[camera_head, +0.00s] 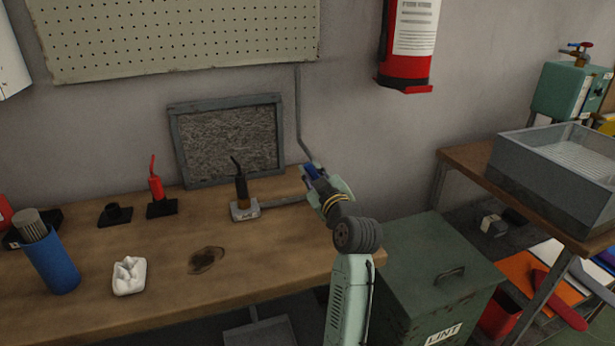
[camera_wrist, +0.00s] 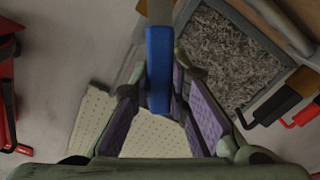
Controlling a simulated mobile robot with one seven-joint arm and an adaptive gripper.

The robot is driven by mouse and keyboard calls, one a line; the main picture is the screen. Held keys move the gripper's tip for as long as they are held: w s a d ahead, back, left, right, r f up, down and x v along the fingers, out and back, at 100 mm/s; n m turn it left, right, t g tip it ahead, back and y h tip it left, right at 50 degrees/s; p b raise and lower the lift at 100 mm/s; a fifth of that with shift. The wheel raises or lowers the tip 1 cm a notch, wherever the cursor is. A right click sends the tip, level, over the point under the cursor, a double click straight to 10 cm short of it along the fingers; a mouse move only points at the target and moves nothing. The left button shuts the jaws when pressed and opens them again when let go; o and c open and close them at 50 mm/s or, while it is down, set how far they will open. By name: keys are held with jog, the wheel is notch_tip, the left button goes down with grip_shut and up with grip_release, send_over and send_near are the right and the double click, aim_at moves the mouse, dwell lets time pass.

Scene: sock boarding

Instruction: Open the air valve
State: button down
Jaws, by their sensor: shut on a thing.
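The air valve's blue handle (camera_head: 314,171) is at the lower end of a thin grey pipe (camera_head: 299,115) on the wall, above the bench's back right corner. My gripper (camera_head: 312,174) reaches up to it and is shut on it. In the wrist view the blue handle (camera_wrist: 159,68) runs between the two purple-padded fingers of my gripper (camera_wrist: 161,90). The valve body is mostly hidden, so I cannot tell how far the handle is turned.
A framed grey mesh panel (camera_head: 230,139) leans on the wall left of the handle. The wooden bench (camera_head: 180,290) carries black and red tools (camera_head: 156,186), a blue cup (camera_head: 52,264) and a crumpled white piece (camera_head: 129,276). A green lint bin (camera_head: 432,265) stands at right, below a fire extinguisher (camera_head: 408,45).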

jog(key=m, duration=0.1)
jog(key=d+m, duration=0.1)
jog(key=shift+w+d+r+m, duration=0.15)
jog(key=shift+w+r+m, duration=0.05)
jog(key=shift+r+m, duration=0.2)
jog(key=shift+w+d+m+p, duration=0.25)
jog(key=shift+d+m+p, duration=0.45)
jog(key=shift+m, duration=0.9)
jog(key=shift+d, duration=0.2)
jog(key=c, duration=1.5)
grip_release()
jog(key=shift+c, duration=0.2)
jog(key=shift+s, duration=0.1)
jog(key=v, duration=1.1)
jog(key=shift+s+d, duration=0.15)
jog(key=shift+s, duration=0.2)
